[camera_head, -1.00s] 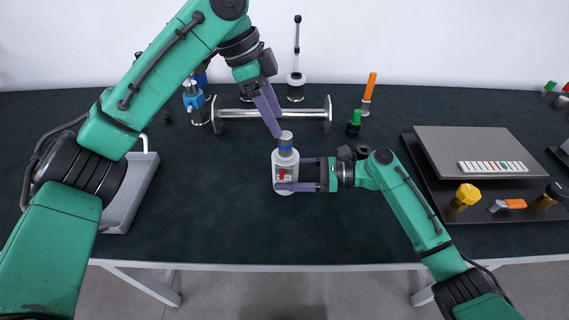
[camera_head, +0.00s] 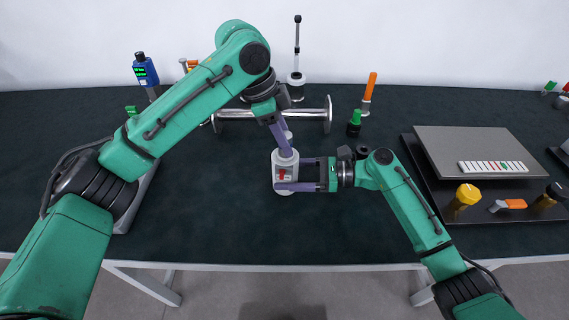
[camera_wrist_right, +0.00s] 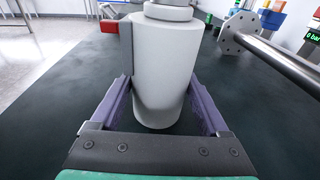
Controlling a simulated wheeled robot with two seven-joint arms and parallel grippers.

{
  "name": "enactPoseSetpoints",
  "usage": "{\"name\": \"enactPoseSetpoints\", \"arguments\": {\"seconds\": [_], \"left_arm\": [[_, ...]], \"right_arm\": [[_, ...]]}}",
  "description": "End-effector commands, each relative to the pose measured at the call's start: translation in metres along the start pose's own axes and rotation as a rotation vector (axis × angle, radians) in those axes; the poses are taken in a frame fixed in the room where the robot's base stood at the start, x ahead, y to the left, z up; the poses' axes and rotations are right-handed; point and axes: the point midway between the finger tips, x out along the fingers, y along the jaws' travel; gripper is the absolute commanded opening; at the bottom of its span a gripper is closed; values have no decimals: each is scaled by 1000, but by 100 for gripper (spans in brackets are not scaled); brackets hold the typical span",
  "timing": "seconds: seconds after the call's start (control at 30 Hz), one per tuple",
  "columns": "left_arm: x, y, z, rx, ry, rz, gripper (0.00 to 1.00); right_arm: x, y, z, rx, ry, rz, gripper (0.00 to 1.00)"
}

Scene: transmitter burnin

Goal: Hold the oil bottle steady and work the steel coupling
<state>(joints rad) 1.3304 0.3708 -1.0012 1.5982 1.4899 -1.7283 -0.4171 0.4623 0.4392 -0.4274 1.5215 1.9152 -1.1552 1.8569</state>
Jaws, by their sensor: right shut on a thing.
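The right wrist view also shows the white bottle (camera_wrist_right: 164,75) between the two purple fingers. The steel coupling (camera_head: 289,136) on the bottle's top is mostly hidden behind the fingers of my left gripper (camera_head: 284,149), with only its right edge showing. The left fingers come down from above onto the bottle's neck. I cannot tell whether they are closed on the coupling.
A flanged steel pipe (camera_head: 314,113) lies behind the bottle. A green-capped piece (camera_head: 354,122) and an orange-handled tool (camera_head: 370,90) stand to its right. A dark tray (camera_head: 434,172) with a grey plate sits at the right. The table in front of the bottle is clear.

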Motion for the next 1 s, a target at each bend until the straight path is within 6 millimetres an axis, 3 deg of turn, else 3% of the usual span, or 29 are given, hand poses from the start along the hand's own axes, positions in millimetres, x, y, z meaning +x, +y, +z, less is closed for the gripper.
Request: {"name": "enactPoseSetpoints", "arguments": {"seconds": [0.53, 1.0], "left_arm": [[-3, 0, -1, 0, 0, -1, 0], [-36, 0, -14, -1, 1, -2, 0]], "right_arm": [[0, 0, 0, 0, -1, 0, 21], [0, 0, 0, 0, -1, 0, 21]]}}
